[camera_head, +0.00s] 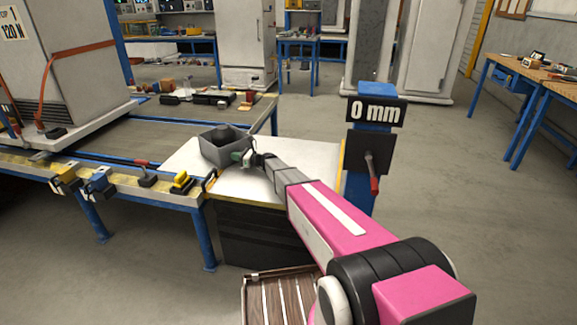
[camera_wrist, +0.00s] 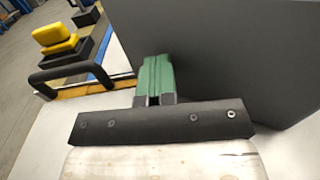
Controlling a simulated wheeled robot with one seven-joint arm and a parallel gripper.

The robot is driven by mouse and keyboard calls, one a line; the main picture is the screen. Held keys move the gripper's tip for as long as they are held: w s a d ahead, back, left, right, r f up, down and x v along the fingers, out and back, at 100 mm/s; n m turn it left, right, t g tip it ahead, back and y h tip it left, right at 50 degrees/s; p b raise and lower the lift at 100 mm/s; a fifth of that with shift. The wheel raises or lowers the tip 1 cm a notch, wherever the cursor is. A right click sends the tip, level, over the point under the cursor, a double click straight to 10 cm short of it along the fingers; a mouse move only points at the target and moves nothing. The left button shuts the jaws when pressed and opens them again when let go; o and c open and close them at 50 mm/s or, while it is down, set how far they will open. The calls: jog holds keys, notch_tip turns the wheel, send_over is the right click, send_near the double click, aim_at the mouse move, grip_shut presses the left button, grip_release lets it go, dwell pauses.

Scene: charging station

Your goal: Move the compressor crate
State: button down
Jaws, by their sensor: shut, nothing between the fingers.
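The compressor crate appears to be the dark grey open box (camera_head: 213,155) on the white tabletop (camera_head: 262,182), left of centre in the head view. A dark rounded thing shows inside it, too small to make out. My gripper (camera_head: 243,157) is at the crate's right side, low over the tabletop. In the wrist view the crate's flat grey wall (camera_wrist: 225,60) fills the upper right. My gripper's green fingers (camera_wrist: 155,75) are together, with nothing between them, close to this wall. I cannot tell if they touch it.
A black handle (camera_wrist: 70,68) and a yellow part (camera_wrist: 55,40) lie left of the crate in the wrist view. A blue post with a "0 mm" sign (camera_head: 376,111) and a red-handled lever (camera_head: 374,172) stands right. A large cabinet (camera_head: 62,60) stands left.

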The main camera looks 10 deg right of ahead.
aim_at(226, 154)
jog(key=x, duration=0.5)
jog(key=shift+w+a, duration=0.2)
jog(key=shift+w, duration=0.05)
jog(key=shift+s+d, duration=0.1)
jog(key=shift+s, duration=0.05)
dwell(0.6)
